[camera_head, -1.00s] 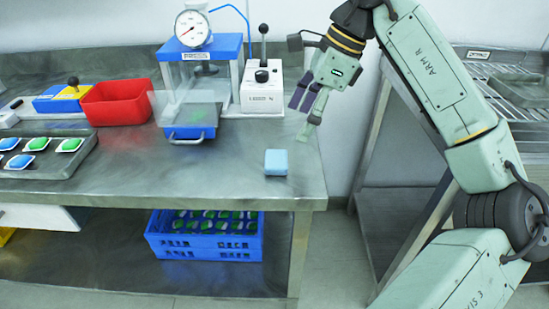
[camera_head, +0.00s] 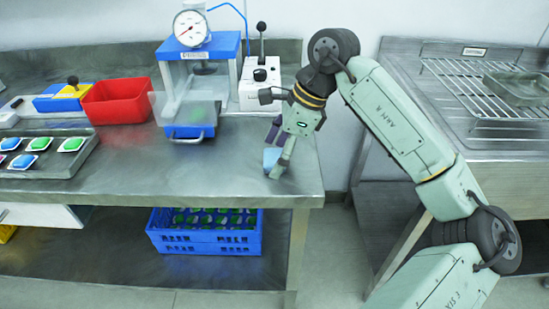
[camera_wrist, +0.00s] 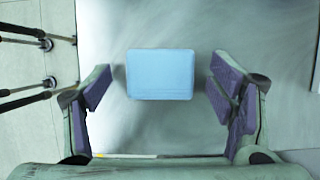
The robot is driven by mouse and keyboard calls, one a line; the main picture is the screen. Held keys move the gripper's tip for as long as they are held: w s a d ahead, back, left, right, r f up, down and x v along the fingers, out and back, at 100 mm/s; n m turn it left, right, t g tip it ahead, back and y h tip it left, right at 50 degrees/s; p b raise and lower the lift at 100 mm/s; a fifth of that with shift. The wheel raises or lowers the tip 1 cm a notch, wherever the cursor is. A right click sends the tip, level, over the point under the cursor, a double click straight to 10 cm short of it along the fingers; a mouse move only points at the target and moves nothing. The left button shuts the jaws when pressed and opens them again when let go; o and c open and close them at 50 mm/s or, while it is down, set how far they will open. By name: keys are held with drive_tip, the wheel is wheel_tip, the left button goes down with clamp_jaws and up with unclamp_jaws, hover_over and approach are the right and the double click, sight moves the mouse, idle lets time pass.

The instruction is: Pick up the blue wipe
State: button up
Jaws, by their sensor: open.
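The blue wipe (camera_wrist: 160,74) is a light blue block with rounded corners. In the wrist view it lies on the steel table, between and slightly beyond my two open fingers, with a gap on each side. In the head view the blue wipe (camera_head: 271,158) is partly hidden behind my gripper (camera_head: 277,155), near the table's right front corner. The gripper points down over it with nothing held. In the wrist view my gripper (camera_wrist: 160,88) shows purple pads wide apart.
A press with a dial gauge (camera_head: 191,29) and a grey lever box (camera_head: 260,83) stand behind. A red bin (camera_head: 116,102) and a tray of coloured pods (camera_head: 40,158) are to the left. A blue crate (camera_head: 205,236) sits on the lower shelf. The table around the wipe is clear.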

sight(268, 156)
drive_tip(key=shift+c, duration=0.4)
drive_tip(key=c, duration=0.9)
drive_tip(key=shift+r, duration=0.1)
drive_tip(key=shift+r+b, duration=0.3)
drive_tip(key=shift+r, duration=0.25)
wheel_tip(268, 156, up, 2)
drive_tip(key=shift+r+b, duration=0.15)
drive_tip(key=shift+b, duration=0.3)
drive_tip(key=s+b, duration=0.1)
drive_tip(key=s, duration=0.4)
drive_tip(key=s+r+b, duration=0.1)
drive_tip(key=s, duration=0.4)
drive_tip(key=s+b, duration=0.2)
drive_tip(key=s, duration=0.4)
drive_tip(key=shift+a+r, duration=0.1)
drive_tip(key=shift+r, duration=0.1)
